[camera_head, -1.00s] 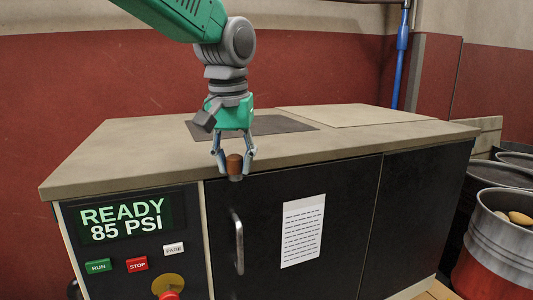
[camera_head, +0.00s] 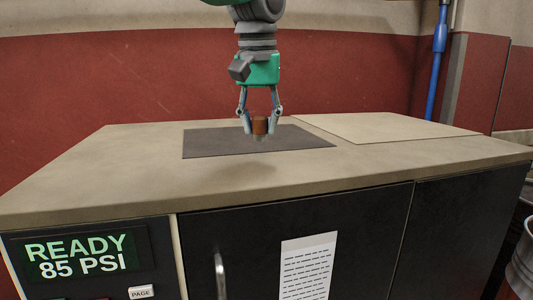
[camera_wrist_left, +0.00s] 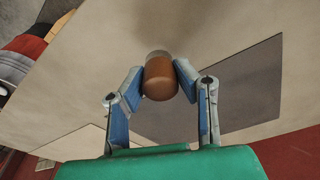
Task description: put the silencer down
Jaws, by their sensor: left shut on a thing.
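The silencer (camera_head: 260,126) is a small copper-brown cylinder with a paler grey end pointing down. My left gripper (camera_head: 259,122) is shut on it and holds it upright above the worktop (camera_head: 110,170). In the head view it appears in front of the dark grey mat (camera_head: 210,143), and a soft shadow lies on the worktop nearer the front. In the left wrist view the silencer (camera_wrist_left: 160,78) sits between the two fingertips, over bare worktop beside the mat (camera_wrist_left: 240,90). My right gripper is not in view.
A pale flat board (camera_head: 390,127) lies at the back right of the worktop. The front and left of the worktop are clear. Below is a black cabinet with a display panel (camera_head: 80,256) and a paper sheet (camera_head: 306,268). A metal drum (camera_head: 522,265) stands at the right.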

